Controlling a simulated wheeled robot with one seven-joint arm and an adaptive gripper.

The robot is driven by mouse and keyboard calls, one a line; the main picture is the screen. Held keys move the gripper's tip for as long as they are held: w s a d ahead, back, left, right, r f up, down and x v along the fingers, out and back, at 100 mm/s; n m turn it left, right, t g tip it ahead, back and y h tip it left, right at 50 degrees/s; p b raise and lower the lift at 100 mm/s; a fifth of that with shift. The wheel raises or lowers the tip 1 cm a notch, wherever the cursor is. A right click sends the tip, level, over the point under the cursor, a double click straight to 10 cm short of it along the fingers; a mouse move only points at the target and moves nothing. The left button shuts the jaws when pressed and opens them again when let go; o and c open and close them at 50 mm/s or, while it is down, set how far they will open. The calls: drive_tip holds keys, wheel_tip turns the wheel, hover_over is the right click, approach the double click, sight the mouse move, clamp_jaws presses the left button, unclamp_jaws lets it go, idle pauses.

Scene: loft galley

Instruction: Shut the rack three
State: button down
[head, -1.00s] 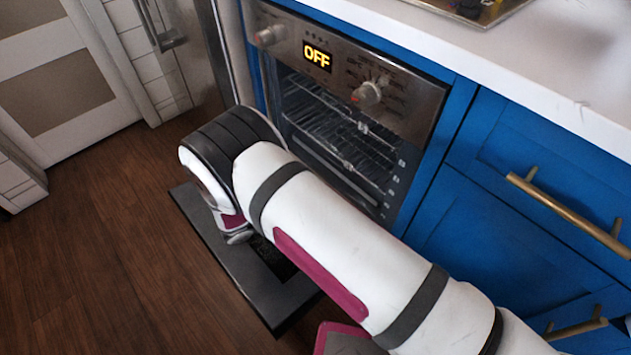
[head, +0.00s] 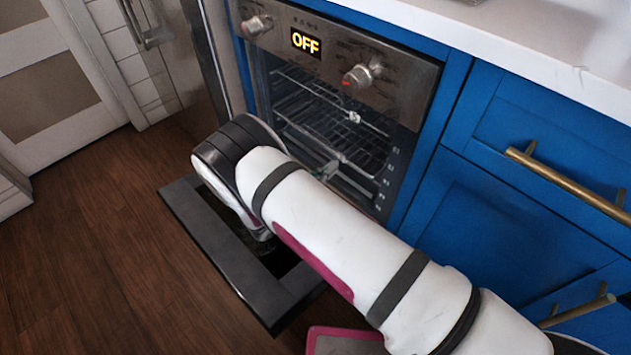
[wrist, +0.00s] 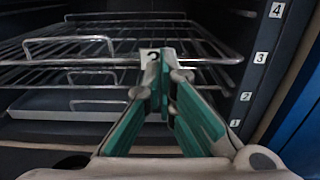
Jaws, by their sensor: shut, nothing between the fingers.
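The oven (head: 345,60) is open, with its door (head: 275,305) folded down. Wire racks show inside it in the head view. In the wrist view a wire rack (wrist: 90,62) runs across at about the height of the wall label 3 (wrist: 260,57). A small white tag (wrist: 146,53) sits on its front, and its number is partly hidden by my fingers. My gripper (wrist: 160,62) is shut and empty, its fingertips in front of the tag. I cannot tell whether they touch the rack. In the head view my arm hides most of the gripper.
A lower tray (wrist: 60,103) lies beneath the rack. The oven's right wall carries labels 1 to 4. Blue cabinets with brass handles (head: 565,185) stand to the right under a white counter (head: 540,50). The wooden floor (head: 90,250) to the left is clear.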

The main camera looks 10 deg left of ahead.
sight(343, 158)
drive_tip(key=shift+b+x, duration=0.3)
drive_tip(key=shift+x, duration=1.05)
drive_tip(key=x, duration=0.5)
drive_tip(key=shift+b, duration=0.35)
drive_tip(key=shift+s+a, duration=0.2)
drive_tip(key=shift+s, duration=0.05)
drive_tip(key=p+v, duration=0.2)
drive_tip(key=v, duration=1.1)
drive_tip(key=shift+s+a, duration=0.3)
